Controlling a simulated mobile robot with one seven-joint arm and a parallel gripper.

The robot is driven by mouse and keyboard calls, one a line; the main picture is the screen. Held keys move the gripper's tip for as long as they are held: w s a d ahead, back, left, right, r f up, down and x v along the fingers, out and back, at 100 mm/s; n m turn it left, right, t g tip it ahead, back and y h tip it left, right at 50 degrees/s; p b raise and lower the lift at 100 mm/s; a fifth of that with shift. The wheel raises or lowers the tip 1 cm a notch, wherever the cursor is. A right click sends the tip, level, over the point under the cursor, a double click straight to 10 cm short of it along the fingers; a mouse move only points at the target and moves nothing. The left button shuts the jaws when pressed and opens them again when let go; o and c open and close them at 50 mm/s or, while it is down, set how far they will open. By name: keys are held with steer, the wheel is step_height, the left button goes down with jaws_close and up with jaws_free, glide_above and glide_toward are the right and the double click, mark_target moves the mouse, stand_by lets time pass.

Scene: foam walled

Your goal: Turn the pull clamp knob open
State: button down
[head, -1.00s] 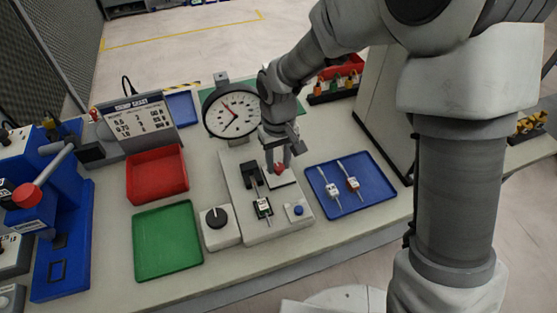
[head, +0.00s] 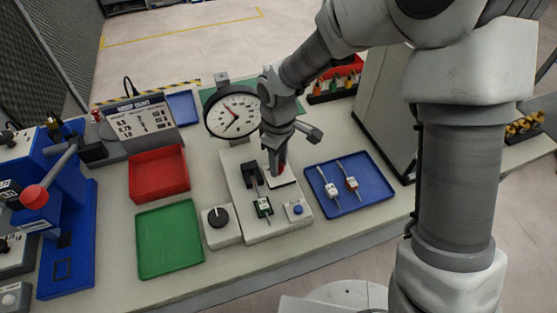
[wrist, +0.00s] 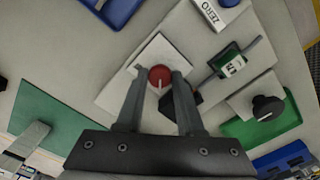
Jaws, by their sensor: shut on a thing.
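The red pull clamp knob (wrist: 159,76) sits over a white square plate (wrist: 146,58) on the pale fixture base. A light line runs across its top. My gripper (wrist: 158,88) points down and is shut on the knob, one finger on each side. In the head view my gripper (head: 277,168) covers most of the knob, and only a bit of red (head: 283,169) shows. A small part with a green and white label (head: 263,207) lies in the fixture (head: 249,229) in front; the wrist view shows the label (wrist: 232,66) too.
A round gauge (head: 233,112) stands behind the fixture. A block with a black dial (head: 217,216) is to its left and a blue button (head: 297,208) at its front right. A blue tray (head: 372,201) with two parts is right; green (head: 165,255) and red (head: 158,188) trays are left.

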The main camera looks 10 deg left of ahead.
stand_by(0.4)
steer(key=c, duration=0.5)
jaws_free()
step_height(320, 180, up, 18)
steer(key=shift+f+p, duration=0.25)
steer(key=shift+p, duration=0.55)
